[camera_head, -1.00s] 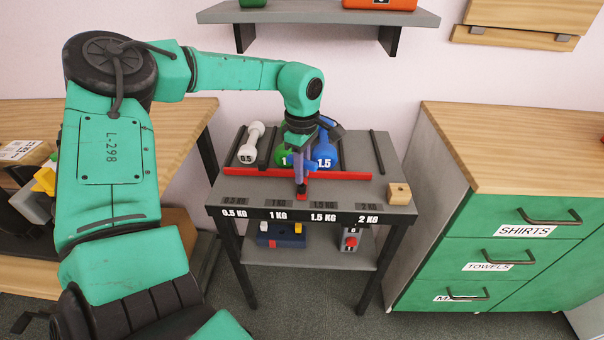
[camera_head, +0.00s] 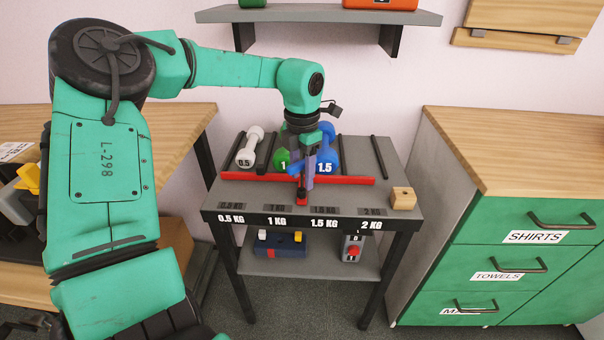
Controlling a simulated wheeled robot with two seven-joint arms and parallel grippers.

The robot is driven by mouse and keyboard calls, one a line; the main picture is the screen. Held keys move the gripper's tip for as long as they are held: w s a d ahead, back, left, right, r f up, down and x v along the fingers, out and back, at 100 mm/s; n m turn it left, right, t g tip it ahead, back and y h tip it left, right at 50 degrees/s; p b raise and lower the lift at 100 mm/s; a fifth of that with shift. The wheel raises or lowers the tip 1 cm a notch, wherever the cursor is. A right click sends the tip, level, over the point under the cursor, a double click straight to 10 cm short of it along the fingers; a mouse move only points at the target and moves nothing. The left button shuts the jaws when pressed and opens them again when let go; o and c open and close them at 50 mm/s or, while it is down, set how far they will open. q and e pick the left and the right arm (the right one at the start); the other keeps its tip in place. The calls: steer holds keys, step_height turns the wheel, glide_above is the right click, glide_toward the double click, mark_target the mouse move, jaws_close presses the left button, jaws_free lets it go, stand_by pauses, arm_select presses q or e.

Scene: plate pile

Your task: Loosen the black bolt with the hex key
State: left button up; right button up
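I cannot make out a black bolt or a hex key in the head view. My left gripper (camera_head: 303,187) points down over the front part of a grey rack top (camera_head: 340,195), just in front of the blue 1.5 dumbbell (camera_head: 327,158) and right of the green 1 dumbbell (camera_head: 282,160). Its tips are at a small red piece (camera_head: 302,197) by the red bar (camera_head: 345,180). Whether they touch it, and whether the fingers are open or shut, I cannot tell. My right gripper is out of view.
A white 0.5 dumbbell (camera_head: 247,152) lies left on the rack. A small wooden block (camera_head: 403,199) sits at its front right. The lower shelf holds a blue box (camera_head: 279,243) and a grey box with a red button (camera_head: 352,246). Green drawers (camera_head: 500,262) stand right.

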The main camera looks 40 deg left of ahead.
arm_select(q)
steer(key=shift+r, duration=0.75)
step_height(320, 180, up, 13)
steer(key=p, duration=0.2)
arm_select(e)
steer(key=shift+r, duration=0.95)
